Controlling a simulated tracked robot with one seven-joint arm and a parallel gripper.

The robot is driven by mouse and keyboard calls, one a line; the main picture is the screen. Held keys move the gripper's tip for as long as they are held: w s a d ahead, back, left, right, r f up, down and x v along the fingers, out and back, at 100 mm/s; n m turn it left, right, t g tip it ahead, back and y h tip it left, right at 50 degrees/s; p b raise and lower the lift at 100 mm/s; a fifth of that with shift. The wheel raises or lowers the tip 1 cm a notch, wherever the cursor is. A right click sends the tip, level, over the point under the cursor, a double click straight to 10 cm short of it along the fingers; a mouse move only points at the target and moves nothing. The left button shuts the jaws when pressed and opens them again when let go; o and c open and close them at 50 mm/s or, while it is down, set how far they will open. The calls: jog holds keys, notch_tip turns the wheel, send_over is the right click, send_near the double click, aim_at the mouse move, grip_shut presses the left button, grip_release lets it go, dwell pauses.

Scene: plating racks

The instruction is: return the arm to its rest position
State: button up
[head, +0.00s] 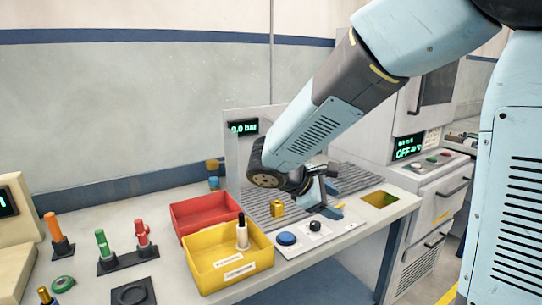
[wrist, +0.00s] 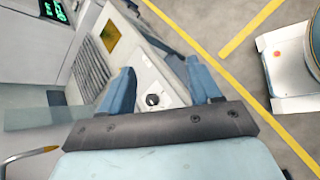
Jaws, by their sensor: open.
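My arm (head: 325,110) reaches from the upper right down to the left over the bench. My gripper (head: 326,207) hangs above the right part of the bench, partly hidden behind my wrist. In the wrist view my gripper (wrist: 162,80) shows two blue fingers spread apart with nothing held between them. A black knob (wrist: 152,100) on a pale panel shows between the fingers, below them and apart.
A yellow bin (head: 215,278) holding a white bottle (head: 241,232) and a red bin (head: 190,211) stand left of my gripper. A blue button (head: 286,239) and black knob (head: 315,227) sit below it. Coloured tools (head: 102,243) stand farther left. An oven-like cabinet (head: 430,195) is right.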

jog(key=s+d+r+m+y, duration=0.4)
jog(key=s+m, duration=0.3)
jog(key=s, duration=0.1)
jog(key=s+d+r+m+t+y, duration=0.1)
jog(key=s+d+r+m+y, duration=0.2)
jog(key=s+d+m+y, duration=0.2)
jog(key=shift+s+r+m+y, duration=0.3)
jog(key=shift+s+r+m, duration=0.05)
jog(key=shift+s+m, duration=1.25)
jog(key=shift+w+d, duration=0.1)
